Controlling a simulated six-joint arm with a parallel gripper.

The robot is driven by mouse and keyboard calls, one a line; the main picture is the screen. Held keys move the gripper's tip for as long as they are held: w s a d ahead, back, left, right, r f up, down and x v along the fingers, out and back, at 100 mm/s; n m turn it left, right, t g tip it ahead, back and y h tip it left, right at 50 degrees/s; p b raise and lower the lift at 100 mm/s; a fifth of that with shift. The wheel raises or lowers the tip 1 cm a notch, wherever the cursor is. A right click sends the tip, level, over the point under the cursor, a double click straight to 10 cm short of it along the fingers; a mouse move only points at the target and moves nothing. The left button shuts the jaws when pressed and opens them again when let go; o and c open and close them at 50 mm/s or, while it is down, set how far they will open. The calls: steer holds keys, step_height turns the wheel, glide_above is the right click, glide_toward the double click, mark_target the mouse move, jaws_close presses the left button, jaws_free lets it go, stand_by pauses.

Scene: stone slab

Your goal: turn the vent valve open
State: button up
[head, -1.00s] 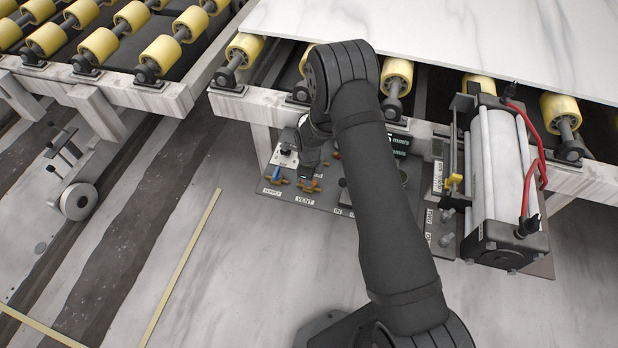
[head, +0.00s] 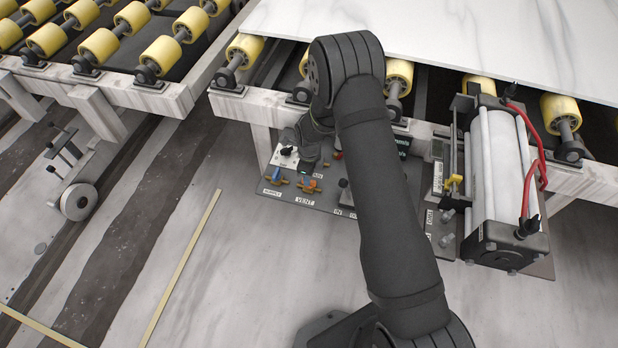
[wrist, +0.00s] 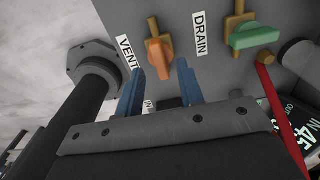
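The vent valve (head: 309,185) is a small brass body with an orange handle on the grey panel, above the VENT label. In the wrist view its orange handle (wrist: 159,60) stands beside the VENT label, roughly in line with its brass body. My gripper (wrist: 159,80) is open, with its two blue fingers spread apart. The orange handle appears in the gap just beyond the fingertips, and nothing is held. I cannot tell whether a finger touches it. In the head view my gripper (head: 308,168) is small, dark and just behind the valve, partly hidden by my arm.
A blue-handled supply valve (head: 277,178) sits left of the vent valve. In the wrist view a green-handled drain valve (wrist: 255,35), a red bar (wrist: 284,120) and a lit display (wrist: 290,125) are on the right.

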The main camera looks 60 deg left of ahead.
step_height(320, 180, up, 15)
stand_by(0.3)
steer(key=shift+f, duration=0.25)
step_height(320, 180, down, 17)
steer(key=shift+f, duration=0.1)
stand_by(0.6)
